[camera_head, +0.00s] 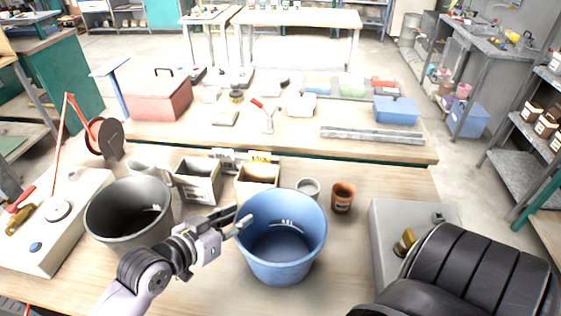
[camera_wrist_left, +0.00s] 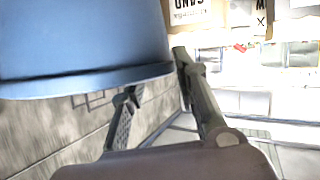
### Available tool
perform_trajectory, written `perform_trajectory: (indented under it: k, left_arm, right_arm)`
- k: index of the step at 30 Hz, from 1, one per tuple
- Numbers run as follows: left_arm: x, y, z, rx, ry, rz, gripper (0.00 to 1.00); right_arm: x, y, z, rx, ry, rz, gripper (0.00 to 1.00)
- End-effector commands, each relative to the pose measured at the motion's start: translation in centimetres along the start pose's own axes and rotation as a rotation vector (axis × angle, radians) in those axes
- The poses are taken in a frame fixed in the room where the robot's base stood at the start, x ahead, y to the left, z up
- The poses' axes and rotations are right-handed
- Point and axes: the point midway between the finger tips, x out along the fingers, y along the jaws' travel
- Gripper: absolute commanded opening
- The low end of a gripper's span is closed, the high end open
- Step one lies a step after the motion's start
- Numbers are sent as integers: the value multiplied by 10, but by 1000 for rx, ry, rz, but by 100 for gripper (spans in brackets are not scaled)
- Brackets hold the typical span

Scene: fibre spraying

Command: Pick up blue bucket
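The blue bucket (camera_head: 283,255) stands upright on the table, open at the top, and looks empty. My left gripper (camera_head: 236,219) is at its left rim, with the fingers spread apart. In the left wrist view, the bucket (camera_wrist_left: 80,38) fills the upper left. The left gripper's fingers (camera_wrist_left: 155,72) are apart there, with one tip overlapping the rim and the other just right of the bucket's edge. I cannot tell whether either finger touches it. My right gripper is not in view.
A dark grey bucket (camera_head: 128,232) stands left of my left gripper. Small boxes (camera_head: 198,185), a white cup (camera_head: 308,188) and a brown cup (camera_head: 342,198) stand behind the blue bucket. A grey box (camera_head: 386,230) is to the right. The table in front of the blue bucket is bare.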

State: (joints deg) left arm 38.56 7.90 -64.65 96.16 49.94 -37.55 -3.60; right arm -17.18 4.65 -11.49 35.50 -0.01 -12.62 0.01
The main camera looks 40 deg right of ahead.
Motion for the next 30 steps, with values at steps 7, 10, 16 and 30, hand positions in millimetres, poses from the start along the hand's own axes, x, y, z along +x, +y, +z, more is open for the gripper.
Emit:
perform_trajectory:
  k: [7,10,16,30]
  left_arm:
    - [21,-4,-4,-1,-2,0,28]
    - [33,-7,-6,0,-1,-1,28]
    - [51,-7,-3,0,-1,0,28]
    - [52,-7,-2,0,-1,-1,15]
  right_arm:
    - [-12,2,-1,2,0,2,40]
    - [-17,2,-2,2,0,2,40]
    - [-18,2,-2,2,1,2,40]
    - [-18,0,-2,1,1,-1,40]
